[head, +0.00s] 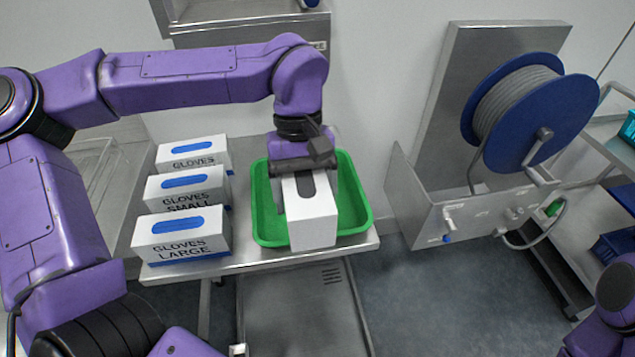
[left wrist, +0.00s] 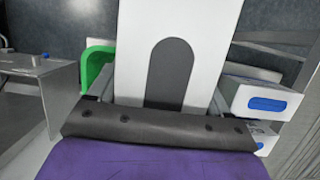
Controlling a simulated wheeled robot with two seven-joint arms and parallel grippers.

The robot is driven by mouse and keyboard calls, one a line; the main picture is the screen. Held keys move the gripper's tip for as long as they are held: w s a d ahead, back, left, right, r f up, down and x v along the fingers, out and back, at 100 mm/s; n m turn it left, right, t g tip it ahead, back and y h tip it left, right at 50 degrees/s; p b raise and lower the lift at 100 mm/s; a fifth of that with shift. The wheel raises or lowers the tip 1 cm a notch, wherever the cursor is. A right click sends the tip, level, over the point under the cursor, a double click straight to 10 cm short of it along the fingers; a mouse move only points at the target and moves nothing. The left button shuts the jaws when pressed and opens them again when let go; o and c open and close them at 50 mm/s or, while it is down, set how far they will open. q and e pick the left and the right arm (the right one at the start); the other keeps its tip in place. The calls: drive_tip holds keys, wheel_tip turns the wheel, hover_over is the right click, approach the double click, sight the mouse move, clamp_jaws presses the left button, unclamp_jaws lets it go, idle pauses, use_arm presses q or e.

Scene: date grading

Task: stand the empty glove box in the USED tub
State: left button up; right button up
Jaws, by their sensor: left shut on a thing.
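A white glove box (head: 311,220) with a dark oval opening is in my left gripper (head: 300,180), over the green tub (head: 352,196) on the metal table. My left gripper is shut on the box from above and behind. In the left wrist view the box (left wrist: 207,45) fills the middle, its dark opening facing the camera, with part of the green tub (left wrist: 96,60) beside it. I cannot tell whether the box touches the tub's floor. No label on the tub is readable. A purple part of my right arm shows at the lower right edge; its gripper is out of view.
Three glove boxes with blue openings stand left of the tub: a rear one (head: 194,152), SMALL (head: 188,186) and LARGE (head: 182,236). A blue hose reel (head: 530,110) hangs on the right. A metal cart (head: 590,220) stands at far right.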

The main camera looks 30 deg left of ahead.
use_arm(q)
drive_tip(key=w+a, duration=0.1)
drive_tip(key=w+a+f+p, duration=0.1)
drive_tip(key=shift+w+a+f+p, duration=0.2)
drive_tip(key=shift+a+p, duration=0.1)
drive_tip(key=shift+a, duration=0.05)
drive_tip(key=w+f, duration=0.2)
drive_tip(key=w+a+f, duration=0.1)
drive_tip(key=w+f, duration=0.1)
drive_tip(key=w+a+f+p, duration=0.1)
drive_tip(key=w+f, duration=0.1)
drive_tip(key=shift+w, duration=0.2)
drive_tip(key=shift+w+a+f, duration=0.15)
drive_tip(key=shift+a+f, duration=0.1)
drive_tip(key=shift+f, duration=0.2)
drive_tip(key=f, duration=0.3)
drive_tip(key=shift+w+f+p, duration=0.35)
drive_tip(key=shift+f+p, duration=0.05)
drive_tip(key=shift+s, duration=0.1)
use_arm(e)
drive_tip(key=r, duration=0.1)
drive_tip(key=s+r, duration=0.1)
drive_tip(key=r, duration=0.2)
drive_tip(key=shift+s, duration=0.25)
use_arm(q)
drive_tip(key=shift+s, duration=0.1)
drive_tip(key=o, duration=1)
drive_tip(key=shift+f, duration=0.1)
drive_tip(key=shift+c, duration=0.2)
